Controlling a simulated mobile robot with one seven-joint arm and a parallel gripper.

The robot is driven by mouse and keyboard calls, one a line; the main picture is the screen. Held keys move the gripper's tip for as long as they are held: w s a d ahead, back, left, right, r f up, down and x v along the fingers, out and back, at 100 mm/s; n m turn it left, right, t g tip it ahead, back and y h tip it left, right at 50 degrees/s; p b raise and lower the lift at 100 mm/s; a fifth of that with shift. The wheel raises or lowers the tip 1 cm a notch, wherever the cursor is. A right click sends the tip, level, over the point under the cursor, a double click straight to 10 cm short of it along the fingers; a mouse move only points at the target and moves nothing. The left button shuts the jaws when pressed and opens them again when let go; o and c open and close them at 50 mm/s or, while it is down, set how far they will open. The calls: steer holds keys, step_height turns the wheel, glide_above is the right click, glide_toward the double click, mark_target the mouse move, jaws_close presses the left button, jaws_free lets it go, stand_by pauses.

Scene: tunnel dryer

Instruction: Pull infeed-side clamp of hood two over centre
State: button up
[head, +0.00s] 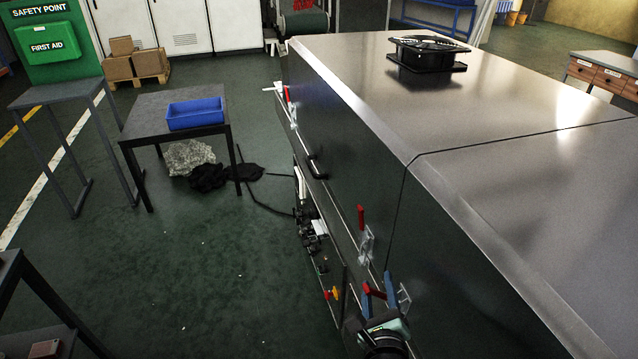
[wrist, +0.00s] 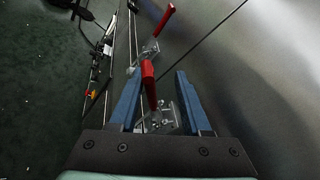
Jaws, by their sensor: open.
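Two toggle clamps with red handles show close together on the side of the steel dryer hoods, one on each side of the seam. In the wrist view the nearer clamp's red handle (wrist: 149,85) stands up between the blue fingers of my gripper (wrist: 159,77). Its metal bracket (wrist: 160,121) is below, between the fingers. My gripper is open, and I cannot tell whether a finger touches the handle. In the head view my gripper (head: 377,281) is at this clamp, partly covering it. The farther clamp (head: 361,222) has its red handle upright, and also shows in the wrist view (wrist: 168,20).
Another red-handled clamp (head: 287,97) is at the far end of the far hood (head: 345,120), beyond a black bar handle (head: 317,168). A fan (head: 428,52) sits on top. A table with a blue bin (head: 195,114) stands left. The floor beside the dryer is mostly clear.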

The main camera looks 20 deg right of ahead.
steer(key=a+f+n+t+b, duration=0.3)
steer(key=f+n+t+b, duration=0.3)
steer(key=f+n+b, duration=0.85)
steer(key=s+a+n+b, duration=0.2)
steer(key=s+a, duration=0.1)
steer(key=s, duration=0.9)
steer(key=w+a+r+n+t+p, duration=0.1)
steer(key=w+r+p, duration=0.3)
steer(key=r, duration=0.7)
steer(key=w+a+r+n+t+p, duration=0.15)
steer(key=w+r, duration=0.35)
steer(key=r, duration=0.6)
steer(key=w+a+r+n+p, duration=0.1)
steer(key=a+r+n+p, duration=0.1)
steer(key=r, duration=1)
steer(key=w+a+r+n+t+p, duration=0.1)
steer(key=r+p, duration=0.3)
steer(key=r, duration=0.8)
steer(key=shift+a+r+n+p, duration=0.4)
steer(key=shift+a+n, duration=0.05)
steer(key=shift+n, duration=0.45)
